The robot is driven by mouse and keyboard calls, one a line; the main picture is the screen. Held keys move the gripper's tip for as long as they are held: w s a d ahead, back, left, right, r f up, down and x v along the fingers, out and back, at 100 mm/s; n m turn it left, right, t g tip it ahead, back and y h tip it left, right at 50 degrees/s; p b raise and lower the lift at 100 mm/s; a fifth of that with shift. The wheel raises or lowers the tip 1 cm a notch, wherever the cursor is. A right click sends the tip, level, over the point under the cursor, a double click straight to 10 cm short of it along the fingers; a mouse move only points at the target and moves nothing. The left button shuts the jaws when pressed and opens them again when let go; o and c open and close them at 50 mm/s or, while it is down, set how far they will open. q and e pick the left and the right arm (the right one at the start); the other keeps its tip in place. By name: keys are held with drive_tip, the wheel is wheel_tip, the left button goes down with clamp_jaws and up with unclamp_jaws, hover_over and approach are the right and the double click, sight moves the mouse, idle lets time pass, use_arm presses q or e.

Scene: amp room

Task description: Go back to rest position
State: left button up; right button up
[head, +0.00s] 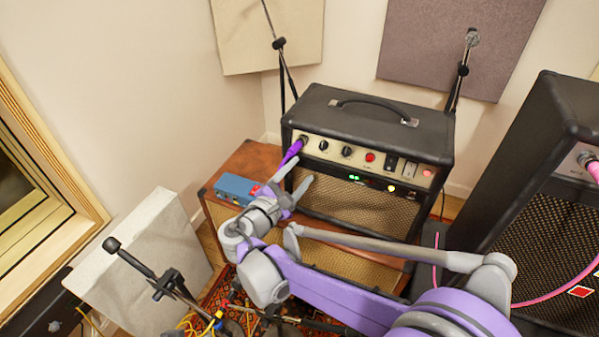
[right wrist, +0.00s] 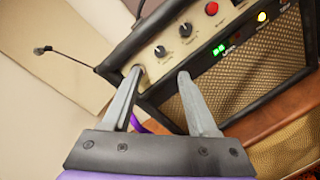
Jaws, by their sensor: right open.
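My right gripper (head: 301,171) is open in front of the left part of a black guitar amp (head: 375,122). Its two grey fingers point at the amp's control panel. A purple cable plug (head: 293,151) sits at the left end of that panel, just beyond the fingertips. In the right wrist view the fingers (right wrist: 158,73) stand apart with nothing visible gripped between them. A bit of purple cable (right wrist: 140,127) shows between and behind them; the plug end is hidden there by the left finger. My left gripper is not in view.
The amp stands on a brown wooden cabinet (head: 248,160). A blue box (head: 238,188) lies on it close to my gripper. A larger black amp (head: 540,180) with a pink cable stands at right. Microphone stands (head: 150,275) and a pale panel (head: 140,250) are at lower left.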

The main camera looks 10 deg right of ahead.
idle(0.6)
drive_tip(key=s+d+f+m+g+y+p, duration=0.2)
drive_tip(key=s+d+m+g, duration=0.1)
drive_tip(key=s+d+m, duration=0.3)
drive_tip(key=s+d+f+m+g+y+p, duration=0.2)
drive_tip(key=s+d+f+m+g+y, duration=0.15)
drive_tip(key=s+d, duration=0.35)
drive_tip(key=s+a+f+m+y+p, duration=0.1)
drive_tip(key=s+a+m+y, duration=0.1)
drive_tip(key=s, duration=0.5)
drive_tip(key=s+a+f+m+g+y+p, duration=0.1)
drive_tip(key=s+a+m+y, duration=0.2)
drive_tip(key=s+m, duration=0.4)
drive_tip(key=shift+s+y+p, duration=0.25)
drive_tip(key=shift+y+p, duration=0.05)
drive_tip(key=shift+y, duration=0.25)
drive_tip(key=shift+a+m, duration=0.1)
drive_tip(key=shift+m, duration=0.15)
